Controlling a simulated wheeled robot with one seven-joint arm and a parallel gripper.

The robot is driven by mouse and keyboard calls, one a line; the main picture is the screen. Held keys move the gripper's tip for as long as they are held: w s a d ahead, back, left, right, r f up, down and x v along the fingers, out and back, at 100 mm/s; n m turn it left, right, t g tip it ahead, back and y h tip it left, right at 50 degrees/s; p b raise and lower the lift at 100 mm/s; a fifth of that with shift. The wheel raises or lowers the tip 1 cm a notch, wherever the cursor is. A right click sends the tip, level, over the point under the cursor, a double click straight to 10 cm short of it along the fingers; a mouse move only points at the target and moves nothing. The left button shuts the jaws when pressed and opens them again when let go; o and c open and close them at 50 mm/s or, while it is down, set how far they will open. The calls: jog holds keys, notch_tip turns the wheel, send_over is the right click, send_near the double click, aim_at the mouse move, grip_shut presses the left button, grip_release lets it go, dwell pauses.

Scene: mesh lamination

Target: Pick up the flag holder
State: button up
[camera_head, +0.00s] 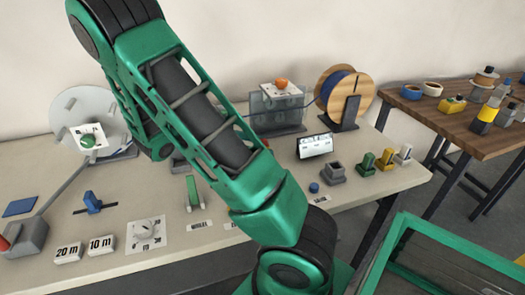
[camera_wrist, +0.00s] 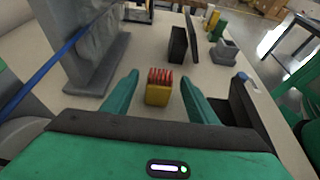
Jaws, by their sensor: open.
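The flag holder (camera_wrist: 158,95) is a small yellow block with a row of red flags standing up from its top. It stands upright on the pale table in the wrist view. My gripper (camera_wrist: 158,73) is open, with one green finger on each side of the holder in the picture. Gaps show between the fingers and the block, and nothing is held. How far the fingertips are above the table is hard to tell. In the head view my arm covers the gripper and most or all of the holder.
A grey stand (camera_wrist: 88,50) with a blue strand rises close left of my gripper. A dark upright panel (camera_wrist: 190,35) and a grey open box (camera_wrist: 228,52) stand beyond. Several coloured blocks (camera_head: 384,160) stand near the table's right end. A dial card (camera_head: 146,234) lies at the front.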

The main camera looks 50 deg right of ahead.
jog(key=shift+s+d+f, duration=0.15)
jog(key=shift+s+d, duration=0.1)
jog(key=shift+d, duration=0.1)
jog(key=c, duration=1.1)
